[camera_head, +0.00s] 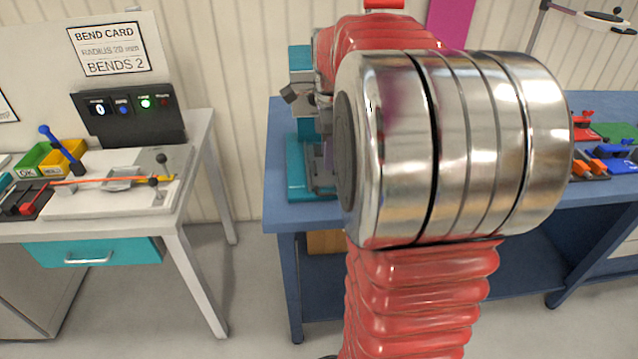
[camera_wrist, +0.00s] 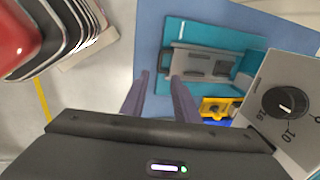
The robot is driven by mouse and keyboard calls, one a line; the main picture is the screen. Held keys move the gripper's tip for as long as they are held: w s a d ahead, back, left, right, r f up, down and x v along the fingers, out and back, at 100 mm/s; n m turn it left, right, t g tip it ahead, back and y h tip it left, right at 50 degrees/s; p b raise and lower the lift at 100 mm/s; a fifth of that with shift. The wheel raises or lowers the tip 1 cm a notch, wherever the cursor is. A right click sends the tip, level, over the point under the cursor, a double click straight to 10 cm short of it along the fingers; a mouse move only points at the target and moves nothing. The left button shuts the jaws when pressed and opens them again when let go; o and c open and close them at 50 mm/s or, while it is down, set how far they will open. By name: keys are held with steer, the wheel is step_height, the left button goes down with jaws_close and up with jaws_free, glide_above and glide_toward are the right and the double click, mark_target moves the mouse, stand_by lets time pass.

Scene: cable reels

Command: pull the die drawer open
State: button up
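A teal drawer front (camera_head: 95,252) with a pale bar handle (camera_head: 88,258) sits under the top of the white bench at the left in the head view. It is the only drawer I can make out, and it looks closed. It does not show in the wrist view. My gripper (camera_wrist: 159,76) shows two purple fingers apart with nothing between them, so it is open. The fingertips are beside a grey block on a teal base, over the edge of the blue bench, well right of the drawer. In the head view my arm hides most of the gripper.
The white bench (camera_head: 188,232) holds a black control box (camera_head: 130,118), bins and a bending jig. The blue bench (camera_head: 283,216) carries a teal machine (camera_head: 300,185); a dial panel (camera_wrist: 270,108) is close right of my fingers. Floor shows between the benches.

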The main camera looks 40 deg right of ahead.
mark_target(326, 194)
steer(key=shift+f, duration=0.1)
steer(key=f, duration=0.4)
steer(key=w+d+f, duration=0.1)
steer(key=f, duration=0.4)
steer(key=w+f, duration=0.1)
steer(key=f, duration=0.3)
steer(key=shift+w+d+f, duration=0.1)
steer(key=shift+d+f, duration=0.1)
steer(key=shift+d, duration=0.05)
jaws_close()
stand_by(0.5)
